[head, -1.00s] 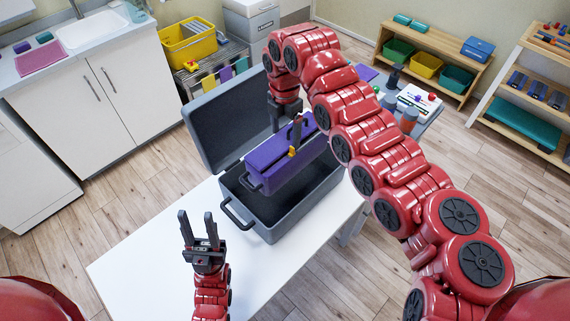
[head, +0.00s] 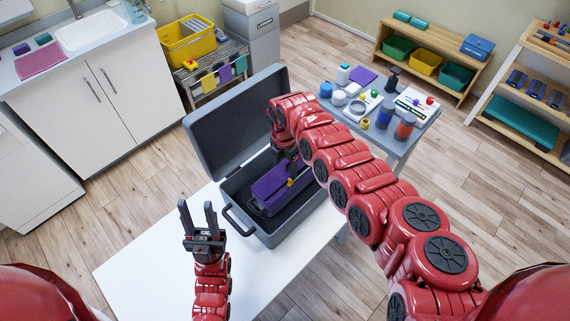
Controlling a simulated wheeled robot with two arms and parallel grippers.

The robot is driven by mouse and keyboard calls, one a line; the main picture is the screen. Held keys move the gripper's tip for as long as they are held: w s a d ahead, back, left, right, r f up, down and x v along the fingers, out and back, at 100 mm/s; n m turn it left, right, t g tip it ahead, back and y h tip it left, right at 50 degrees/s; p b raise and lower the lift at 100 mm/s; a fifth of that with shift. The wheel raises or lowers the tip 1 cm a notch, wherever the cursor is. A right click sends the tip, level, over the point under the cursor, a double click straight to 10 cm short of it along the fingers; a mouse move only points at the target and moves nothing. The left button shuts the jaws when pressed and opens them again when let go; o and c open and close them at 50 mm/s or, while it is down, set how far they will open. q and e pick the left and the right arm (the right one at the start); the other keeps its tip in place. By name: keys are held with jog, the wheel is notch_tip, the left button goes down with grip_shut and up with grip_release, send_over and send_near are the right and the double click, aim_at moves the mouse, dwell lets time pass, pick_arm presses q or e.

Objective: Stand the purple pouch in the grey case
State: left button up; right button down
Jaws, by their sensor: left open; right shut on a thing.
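The grey case (head: 270,234) stands open on the white table, its lid (head: 232,118) tilted up at the back left. The purple pouch (head: 268,190) is inside the case, below or about level with the rim; I cannot tell whether it touches the floor of the case. My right gripper (head: 288,172) is shut on the pouch at its top, its fingers partly hidden by my arm and the pouch. My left gripper (head: 198,220) is open and empty, fingers up, to the left of the case's front handle.
The white table (head: 150,255) is clear to the left of the case. A side table (head: 398,143) with bottles and jars stands behind my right arm. A trolley with a yellow bin (head: 188,45) stands behind the lid.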

jog(key=shift+w+f, duration=0.1)
jog(key=shift+f, duration=0.15)
jog(key=shift+f, duration=0.15)
grip_release()
